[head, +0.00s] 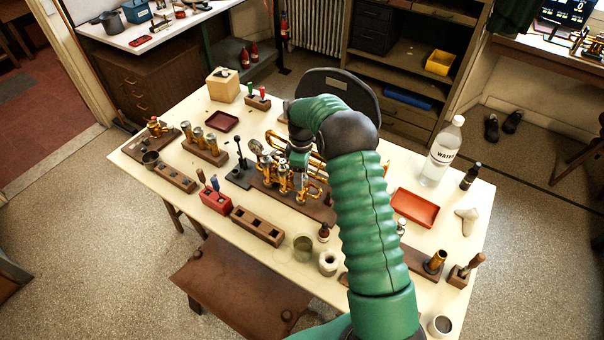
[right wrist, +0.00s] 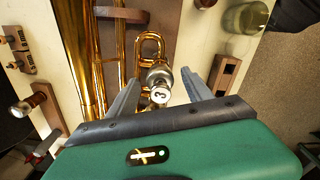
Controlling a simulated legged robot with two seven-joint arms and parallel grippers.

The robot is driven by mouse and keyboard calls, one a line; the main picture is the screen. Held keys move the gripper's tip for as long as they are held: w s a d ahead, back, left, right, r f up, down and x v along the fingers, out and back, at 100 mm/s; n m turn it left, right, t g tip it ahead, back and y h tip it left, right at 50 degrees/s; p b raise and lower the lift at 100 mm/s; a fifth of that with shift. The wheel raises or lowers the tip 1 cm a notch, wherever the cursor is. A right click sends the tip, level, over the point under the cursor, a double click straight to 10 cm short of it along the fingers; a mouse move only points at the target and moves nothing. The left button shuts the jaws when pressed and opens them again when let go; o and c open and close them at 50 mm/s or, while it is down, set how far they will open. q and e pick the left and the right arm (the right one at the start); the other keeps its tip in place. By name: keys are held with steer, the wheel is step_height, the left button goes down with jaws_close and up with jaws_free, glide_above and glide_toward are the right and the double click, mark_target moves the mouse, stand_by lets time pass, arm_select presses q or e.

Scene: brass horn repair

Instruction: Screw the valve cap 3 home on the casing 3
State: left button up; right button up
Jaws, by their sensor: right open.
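The right wrist view shows valve cap 3 (right wrist: 160,95), a small pale cap marked "3", at the top of casing 3 (right wrist: 158,73) on the brass horn. Whether it is threaded on cannot be told. My right gripper (right wrist: 161,80) is open, with one grey finger on each side of the cap and casing. I see gaps beside the cap. In the head view the brass horn (head: 284,181) rests on a dark wooden base mid-table. My green right arm reaches over it and hides part of the horn and the right gripper's fingers. My left gripper is not in view.
A black stand (head: 239,160) rises left of the horn. A wooden block with square holes (head: 257,226) and a glass jar (head: 303,248) lie nearer the front. A red tray (head: 415,208) and a water bottle (head: 440,155) stand right of my arm.

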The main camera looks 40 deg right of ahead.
steer(key=shift+a+r, duration=0.1)
steer(key=shift+a, duration=0.05)
steer(key=shift+c, duration=2.4)
steer(key=shift+d, duration=0.25)
steer(key=c, duration=0.7)
steer(key=o, duration=0.6)
steer(key=shift+a, duration=0.1)
jaws_close()
steer(key=shift+m+p, duration=0.45)
steer(key=shift+m, duration=0.45)
steer(key=m, duration=0.2)
steer(key=shift+m+p, duration=0.3)
steer(key=shift+p, duration=0.05)
steer(key=shift+o, duration=0.5)
jaws_free()
steer(key=shift+m, duration=0.3)
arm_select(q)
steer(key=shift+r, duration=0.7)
arm_select(e)
steer(key=o, duration=0.5)
